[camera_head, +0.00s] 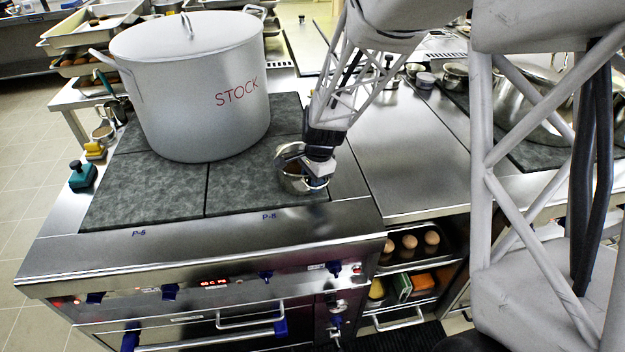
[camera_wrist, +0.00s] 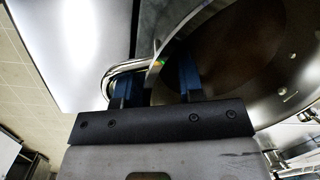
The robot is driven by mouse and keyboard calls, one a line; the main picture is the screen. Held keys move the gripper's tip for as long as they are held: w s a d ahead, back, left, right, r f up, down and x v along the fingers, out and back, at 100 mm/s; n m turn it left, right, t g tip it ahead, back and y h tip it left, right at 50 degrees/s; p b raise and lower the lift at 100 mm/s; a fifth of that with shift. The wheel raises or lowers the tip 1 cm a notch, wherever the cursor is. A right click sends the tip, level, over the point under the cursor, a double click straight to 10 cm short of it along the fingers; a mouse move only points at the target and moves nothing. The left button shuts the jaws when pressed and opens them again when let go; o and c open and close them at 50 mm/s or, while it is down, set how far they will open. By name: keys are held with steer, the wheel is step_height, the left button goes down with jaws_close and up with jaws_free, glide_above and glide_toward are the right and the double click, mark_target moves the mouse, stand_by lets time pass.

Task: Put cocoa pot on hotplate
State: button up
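The cocoa pot (camera_head: 289,170) is a small shiny metal pot with brown contents, at the right edge of the front right dark hotplate (camera_head: 245,188). I cannot tell whether its base touches the plate. My gripper (camera_head: 318,182) is at the pot's right side and hides part of it. In the wrist view the pot's interior (camera_wrist: 245,60) fills the upper right. My gripper's two blue fingers (camera_wrist: 156,85) stand apart, one inside the rim and one outside by the looped handle (camera_wrist: 118,72). The rim passes between them, and no firm contact shows.
A large stockpot (camera_head: 190,80) marked STOCK stands on the plates behind and left. A steel counter (camera_head: 405,155) lies to the right, with small bowls at its back. A shelf with eggs (camera_head: 410,243) is below. Teal (camera_head: 82,176) and yellow (camera_head: 95,151) objects sit at the left edge.

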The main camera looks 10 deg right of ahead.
step_height(320, 180, up, 12)
steer(key=d, duration=0.1)
steer(key=shift+s+d, duration=0.2)
steer(key=shift+d, duration=0.15)
steer(key=shift+s+r, duration=0.1)
stand_by(0.8)
steer(key=s+d+r+n, duration=0.1)
steer(key=s+r+n, duration=0.2)
steer(key=s, duration=0.7)
steer(key=s+d+r+n+t+h, duration=0.1)
steer(key=s+n, duration=0.4)
steer(key=s, duration=0.5)
steer(key=s+d+r+n+t, duration=0.1)
steer(key=s+d+r+n, duration=0.1)
steer(key=s+r+n, duration=0.3)
steer(key=s, duration=0.4)
steer(key=shift+s+d+r+h, duration=0.2)
steer(key=shift+s+d+h, duration=0.05)
steer(key=shift+s+h, duration=0.15)
steer(key=shift+c, duration=0.5)
